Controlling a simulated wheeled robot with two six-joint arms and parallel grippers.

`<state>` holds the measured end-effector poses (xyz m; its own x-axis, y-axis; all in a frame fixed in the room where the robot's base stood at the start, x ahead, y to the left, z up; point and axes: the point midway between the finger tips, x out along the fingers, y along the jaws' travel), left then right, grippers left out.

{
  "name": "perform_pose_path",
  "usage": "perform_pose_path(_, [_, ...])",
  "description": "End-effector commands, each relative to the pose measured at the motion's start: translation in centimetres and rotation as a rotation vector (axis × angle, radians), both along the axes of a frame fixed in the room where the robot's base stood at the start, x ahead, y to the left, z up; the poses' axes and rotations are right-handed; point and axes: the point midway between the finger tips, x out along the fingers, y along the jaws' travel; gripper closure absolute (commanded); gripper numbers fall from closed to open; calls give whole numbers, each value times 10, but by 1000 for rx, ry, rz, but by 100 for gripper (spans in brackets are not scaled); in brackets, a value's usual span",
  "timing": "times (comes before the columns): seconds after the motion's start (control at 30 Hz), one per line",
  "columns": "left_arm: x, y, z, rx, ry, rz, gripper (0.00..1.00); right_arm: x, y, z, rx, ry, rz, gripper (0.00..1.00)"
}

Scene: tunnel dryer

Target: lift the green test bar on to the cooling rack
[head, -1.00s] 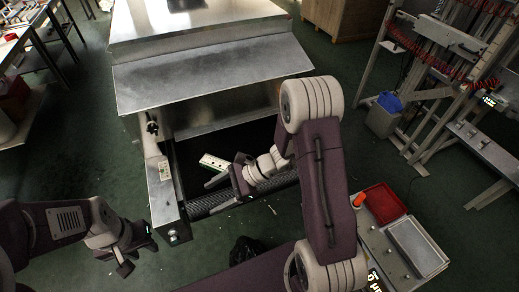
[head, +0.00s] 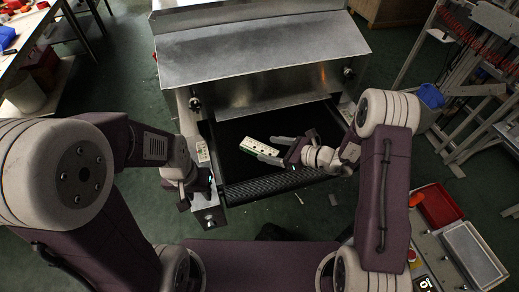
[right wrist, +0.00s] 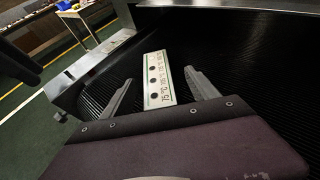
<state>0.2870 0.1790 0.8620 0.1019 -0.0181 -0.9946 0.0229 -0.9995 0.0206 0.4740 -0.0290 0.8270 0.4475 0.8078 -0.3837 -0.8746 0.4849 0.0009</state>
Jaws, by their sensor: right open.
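The test bar (head: 259,147) is a white bar with green edges and dark dots. It lies on the dark ribbed belt (head: 236,133) at the dryer's mouth. In the right wrist view the bar (right wrist: 158,72) lies between the two fingers, with a gap on each side. My right gripper (head: 269,149) is open, its fingers reaching toward the near end of the bar. My left gripper (head: 200,190) is beside the left front corner of the dryer, away from the bar; its jaws are unclear. I cannot pick out a cooling rack for certain.
The dryer's sloped metal hood (head: 262,47) hangs over the belt, with metal side rails. A red tray (head: 438,205) and a grey tray (head: 472,250) sit on a unit at right. A metal frame with red hoses (head: 480,50) stands behind them.

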Motion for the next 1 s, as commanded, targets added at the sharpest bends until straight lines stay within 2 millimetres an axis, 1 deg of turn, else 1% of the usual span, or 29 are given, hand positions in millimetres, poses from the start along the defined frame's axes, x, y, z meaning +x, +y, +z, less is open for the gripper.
perform_pose_path(0.1, [0, 0, 1, 0, 0, 0, 64, 5, 20, -8, -1, 1, 9, 31])
perform_pose_path(0.23, [0, 0, 0, 0, 0, 0, 64, 14, 37, -16, -1, 1, 5, 31])
perform_pose_path(0.33, [0, 0, 0, 0, 0, 0, 64, 18, 43, -18, 0, 1, 3, 31])
perform_pose_path(0.5, [0, 0, 0, 0, 0, 0, 64, 18, 43, -18, -1, 1, 2, 31])
perform_pose_path(0.53, [0, 0, 0, 0, 0, 0, 64, 18, 43, -18, -1, 1, 2, 34])
perform_pose_path(0.57, [0, 0, 0, 0, 0, 0, 64, 18, 42, -18, -1, 0, 2, 42])
perform_pose_path(0.6, [0, 0, 0, 0, 0, 0, 64, 18, 42, -18, -1, 0, 2, 53])
perform_pose_path(0.67, [0, 0, 0, 0, 0, 0, 64, 18, 42, -18, -1, 0, 2, 70])
perform_pose_path(0.7, [0, 0, 0, 0, 0, 0, 64, 18, 42, -18, -1, 0, 2, 81])
perform_pose_path(0.77, [0, 0, 0, 0, 0, 0, 64, 18, 42, -18, -1, 0, 2, 98])
perform_pose_path(0.8, [0, 0, 0, 0, 0, 0, 64, 18, 42, -18, 0, 0, 2, 100])
perform_pose_path(1.0, [0, 0, 1, 0, 0, 0, 64, 18, 42, -16, -1, -1, 3, 100])
